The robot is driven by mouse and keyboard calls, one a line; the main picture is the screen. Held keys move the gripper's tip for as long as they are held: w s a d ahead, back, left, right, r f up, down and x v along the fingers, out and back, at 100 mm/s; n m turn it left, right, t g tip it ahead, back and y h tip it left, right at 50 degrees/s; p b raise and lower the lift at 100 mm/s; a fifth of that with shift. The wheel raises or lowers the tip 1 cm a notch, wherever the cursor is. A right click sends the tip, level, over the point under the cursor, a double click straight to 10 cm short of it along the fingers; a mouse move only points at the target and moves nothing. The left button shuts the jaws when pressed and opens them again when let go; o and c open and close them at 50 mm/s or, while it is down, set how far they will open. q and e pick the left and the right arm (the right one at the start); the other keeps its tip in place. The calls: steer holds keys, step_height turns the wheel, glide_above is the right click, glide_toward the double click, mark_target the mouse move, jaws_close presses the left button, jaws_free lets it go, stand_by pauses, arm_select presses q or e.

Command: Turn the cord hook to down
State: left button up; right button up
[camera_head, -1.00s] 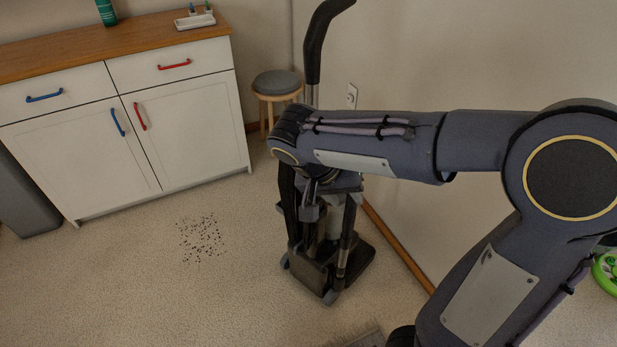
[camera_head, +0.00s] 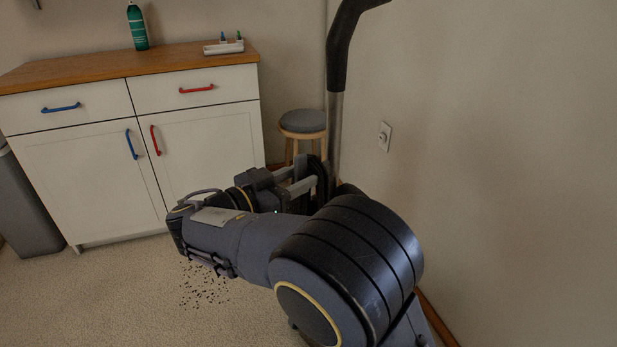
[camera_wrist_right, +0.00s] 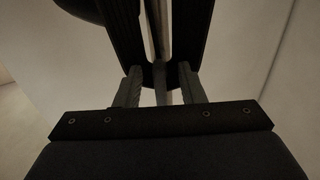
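The upright vacuum cleaner stands by the wall, its grey pole (camera_head: 335,125) and black handle (camera_head: 343,45) rising behind my right arm. A dark looped part, apparently the cord, (camera_head: 319,178) hangs on the pole; its black sides (camera_wrist_right: 118,35) meet low in the right wrist view. The cord hook cannot be told apart clearly. My right gripper (camera_head: 304,178) is at this dark loop, its two pale fingers apart. In the right wrist view the fingers (camera_wrist_right: 160,88) stand either side of a narrow grey part; contact cannot be told. My left gripper is out of view.
A white cabinet (camera_head: 80,170) with a wooden top stands at the left, bearing a green bottle (camera_head: 137,27) and a white tray (camera_head: 222,48). A round stool (camera_head: 303,122) stands behind the vacuum. Dark specks (camera_head: 204,287) lie on the carpet. A wall is close at the right.

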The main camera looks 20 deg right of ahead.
steer(key=shift+x, duration=1.25)
jaws_close()
